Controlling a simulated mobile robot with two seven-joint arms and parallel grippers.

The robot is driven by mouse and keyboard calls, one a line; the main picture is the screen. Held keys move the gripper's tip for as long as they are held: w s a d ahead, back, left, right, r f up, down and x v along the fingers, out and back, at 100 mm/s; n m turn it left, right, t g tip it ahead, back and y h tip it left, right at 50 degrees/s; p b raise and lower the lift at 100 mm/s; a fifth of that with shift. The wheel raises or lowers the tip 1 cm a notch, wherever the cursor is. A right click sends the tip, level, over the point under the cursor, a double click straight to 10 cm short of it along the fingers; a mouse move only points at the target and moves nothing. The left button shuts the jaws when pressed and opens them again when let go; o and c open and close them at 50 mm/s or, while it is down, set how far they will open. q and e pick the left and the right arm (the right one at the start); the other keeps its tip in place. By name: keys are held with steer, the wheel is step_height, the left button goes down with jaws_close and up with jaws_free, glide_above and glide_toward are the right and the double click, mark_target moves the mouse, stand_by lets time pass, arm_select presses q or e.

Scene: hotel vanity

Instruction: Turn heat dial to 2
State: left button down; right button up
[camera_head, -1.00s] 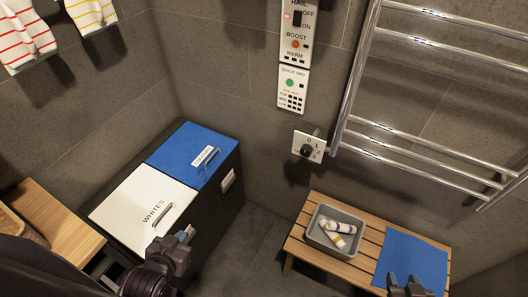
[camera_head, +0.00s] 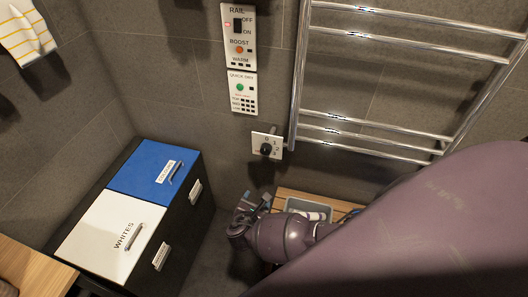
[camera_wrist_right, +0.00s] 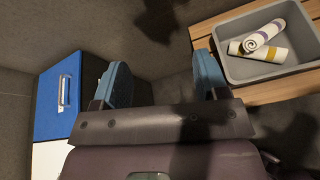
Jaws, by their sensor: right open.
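The heat dial (camera_head: 266,149) is a dark knob on a small white plate with numbers, mounted on the tiled wall below the control panel. The exact setting of its pointer is too small to tell. My right gripper (camera_head: 250,203) is in front of the wall, below and a little left of the dial, apart from it. In the right wrist view my right gripper (camera_wrist_right: 160,85) is open, its two blue fingers spread with nothing between them. The dial does not show in that view. My left gripper is not in view.
A chrome towel rail (camera_head: 375,130) stands right of the dial. The control panel (camera_head: 240,40) is above it. A blue and white lidded hamper (camera_head: 150,168) is at left. A grey bin (camera_wrist_right: 232,67) with rolled towels sits on a wooden bench (camera_wrist_right: 205,38).

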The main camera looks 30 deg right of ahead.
mark_target(265, 151)
steer(key=w+d+r+n+t+h, duration=0.1)
steer(key=w+d+r, duration=0.1)
steer(key=w+d, duration=0.1)
steer(key=w+d+r+n+h+b, duration=0.1)
steer(key=w+d+r, duration=0.1)
steer(key=w+d, duration=0.2)
steer(key=w+d+r+n+t+h, duration=0.1)
steer(key=w+d+r, duration=0.1)
steer(key=w+d, duration=0.2)
steer(key=shift+w+d+t, duration=0.2)
steer(key=shift+w+t, duration=0.1)
steer(key=shift+w, duration=0.3)
steer(key=shift+h, duration=0.3)
steer(key=c, duration=0.9)
